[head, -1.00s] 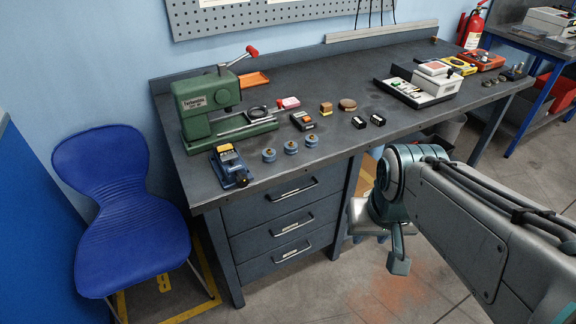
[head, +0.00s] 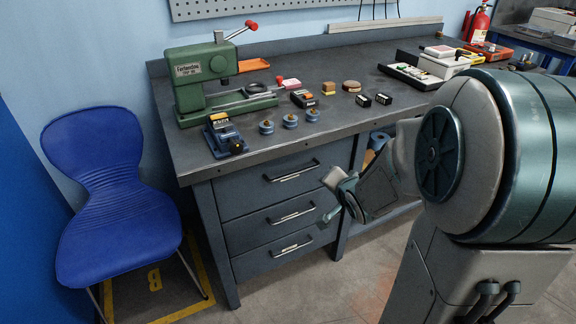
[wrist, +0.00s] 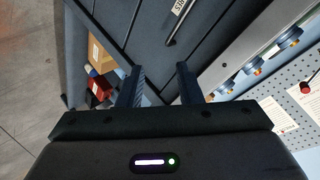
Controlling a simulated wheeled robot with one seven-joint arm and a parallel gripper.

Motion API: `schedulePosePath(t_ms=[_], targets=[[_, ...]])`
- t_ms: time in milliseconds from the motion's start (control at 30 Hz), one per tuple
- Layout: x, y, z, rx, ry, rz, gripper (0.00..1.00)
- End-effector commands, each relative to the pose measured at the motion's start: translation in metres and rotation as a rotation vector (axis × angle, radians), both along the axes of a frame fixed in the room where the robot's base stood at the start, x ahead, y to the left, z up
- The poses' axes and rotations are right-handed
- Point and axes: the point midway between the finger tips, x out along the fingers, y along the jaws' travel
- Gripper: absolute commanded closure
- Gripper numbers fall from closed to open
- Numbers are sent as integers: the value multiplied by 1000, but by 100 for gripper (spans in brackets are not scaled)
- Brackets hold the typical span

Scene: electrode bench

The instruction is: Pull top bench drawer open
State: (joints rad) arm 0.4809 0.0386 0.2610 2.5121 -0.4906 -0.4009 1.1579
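The grey bench has three stacked drawers, all closed. The top drawer (head: 240,187) has a bar handle (head: 292,172) across its front. My gripper (head: 331,198) is at the right of the drawers, in front of the bench, apart from that handle. In the wrist view my gripper (wrist: 160,70) has its two fingers spread with nothing between them. A bar handle (wrist: 180,24) with a label shows beyond the fingertips in the wrist view; I cannot tell for sure which drawer it belongs to.
A green press (head: 205,75), a blue tool (head: 223,135) and several blue pucks (head: 290,121) stand on the benchtop. A blue chair (head: 115,200) is left of the bench. An open shelf with a box (wrist: 100,54) lies right of the drawers. Floor in front is clear.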

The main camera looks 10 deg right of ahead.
Motion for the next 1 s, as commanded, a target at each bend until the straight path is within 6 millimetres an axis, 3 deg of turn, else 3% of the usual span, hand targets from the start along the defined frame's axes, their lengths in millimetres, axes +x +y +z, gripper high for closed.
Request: schedulePosePath(t_ms=[33, 100, 233, 400, 667, 1000], targets=[[7, 0, -29, 88, -38, -12, 68], [16, 3, -44, 223, -102, -19, 68], [25, 10, -61, 458, -190, -19, 68], [27, 16, -68, 663, -252, -8, 68], [42, 24, -70, 727, -270, 2, 68], [108, 45, -85, 726, -269, 1, 68]])
